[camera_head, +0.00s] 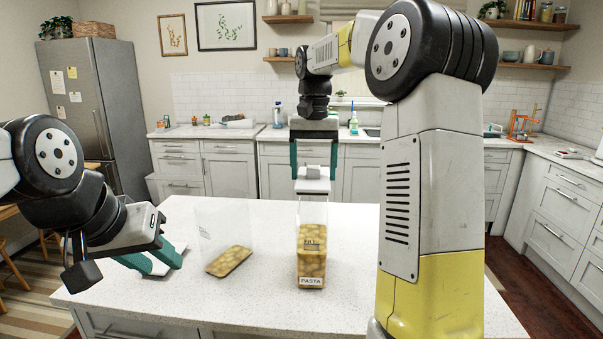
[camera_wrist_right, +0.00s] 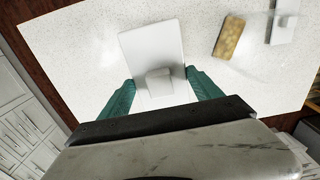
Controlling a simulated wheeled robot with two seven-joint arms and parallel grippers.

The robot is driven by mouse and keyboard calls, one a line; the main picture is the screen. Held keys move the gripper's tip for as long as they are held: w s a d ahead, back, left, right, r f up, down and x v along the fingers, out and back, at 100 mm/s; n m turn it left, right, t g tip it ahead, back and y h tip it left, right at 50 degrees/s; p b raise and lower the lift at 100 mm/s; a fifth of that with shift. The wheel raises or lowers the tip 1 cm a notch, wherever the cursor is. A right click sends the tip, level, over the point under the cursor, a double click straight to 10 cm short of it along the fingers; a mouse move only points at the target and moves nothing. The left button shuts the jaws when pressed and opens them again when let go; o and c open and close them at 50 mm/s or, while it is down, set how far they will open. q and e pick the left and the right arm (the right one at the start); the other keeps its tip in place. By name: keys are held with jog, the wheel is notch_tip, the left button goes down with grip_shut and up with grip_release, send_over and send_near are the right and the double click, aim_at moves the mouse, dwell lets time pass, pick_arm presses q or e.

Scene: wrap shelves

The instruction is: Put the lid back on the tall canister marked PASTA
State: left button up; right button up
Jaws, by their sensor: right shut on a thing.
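The tall clear canister marked PASTA (camera_head: 311,255) stands upright on the white counter, with yellowish-brown contents in its lower part. My right gripper (camera_head: 314,168) is above it, shut on the knob of a white square lid (camera_head: 313,186). The lid is at or just above the canister's top; I cannot tell whether it touches the rim. In the right wrist view the lid (camera_wrist_right: 152,45) has its knob between the teal fingers (camera_wrist_right: 158,84) and hides the canister below. My left gripper (camera_head: 152,260) is open, low over the counter's left side.
A second clear container (camera_head: 229,262) with similar contents stands left of the canister. A white flat piece, apparently another lid (camera_wrist_right: 284,30), lies beside it in the right wrist view. The counter (camera_head: 270,308) is clear at the front. Cabinets and a fridge (camera_head: 92,115) stand behind.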

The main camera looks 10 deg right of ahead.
aim_at(313, 195)
jog(key=shift+f, duration=2.8)
jog(key=shift+f, duration=0.7)
jog(key=o, duration=1.7)
jog(key=shift+c, duration=0.2)
jog(key=shift+r, duration=3.45)
jog(key=shift+s, duration=0.1)
